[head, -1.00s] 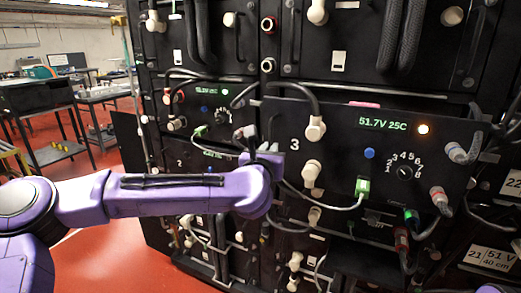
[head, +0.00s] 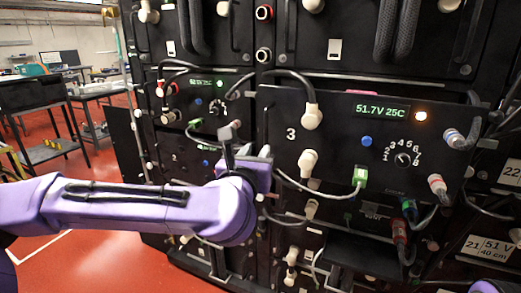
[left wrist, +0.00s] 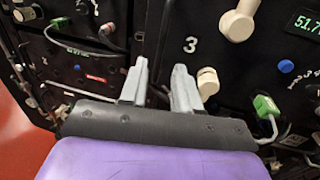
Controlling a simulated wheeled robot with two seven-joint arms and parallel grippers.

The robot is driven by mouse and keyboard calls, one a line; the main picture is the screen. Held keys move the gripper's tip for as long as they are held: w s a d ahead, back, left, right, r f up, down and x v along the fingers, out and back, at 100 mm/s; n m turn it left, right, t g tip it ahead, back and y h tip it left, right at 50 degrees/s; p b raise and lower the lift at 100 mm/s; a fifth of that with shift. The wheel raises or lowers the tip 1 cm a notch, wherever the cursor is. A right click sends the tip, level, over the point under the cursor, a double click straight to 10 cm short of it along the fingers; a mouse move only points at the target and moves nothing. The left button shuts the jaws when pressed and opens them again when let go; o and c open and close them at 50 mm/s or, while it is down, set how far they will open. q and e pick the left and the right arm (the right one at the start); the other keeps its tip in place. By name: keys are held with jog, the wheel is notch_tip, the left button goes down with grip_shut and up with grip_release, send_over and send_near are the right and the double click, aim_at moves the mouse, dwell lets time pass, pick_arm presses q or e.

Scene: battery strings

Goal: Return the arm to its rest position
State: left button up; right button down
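My left arm (head: 130,205) is purple and reaches in from the left, in front of the battery rack. My left gripper (head: 246,150) is in front of the rack, left of the module marked 3 (head: 375,165). In the left wrist view its two grey fingers (left wrist: 161,80) stand apart with nothing between them. The number 3 and a cream connector (left wrist: 207,82) show just beyond the right finger. I cannot tell the exact gap to the panel. My right gripper is not seen.
The black rack carries cables, cream connectors (head: 308,163) and a green plug (head: 360,177). Open red floor (head: 85,255) and carts (head: 45,115) lie to the left.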

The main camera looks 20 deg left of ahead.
pick_arm(q)
jog(key=shift+s, duration=0.4)
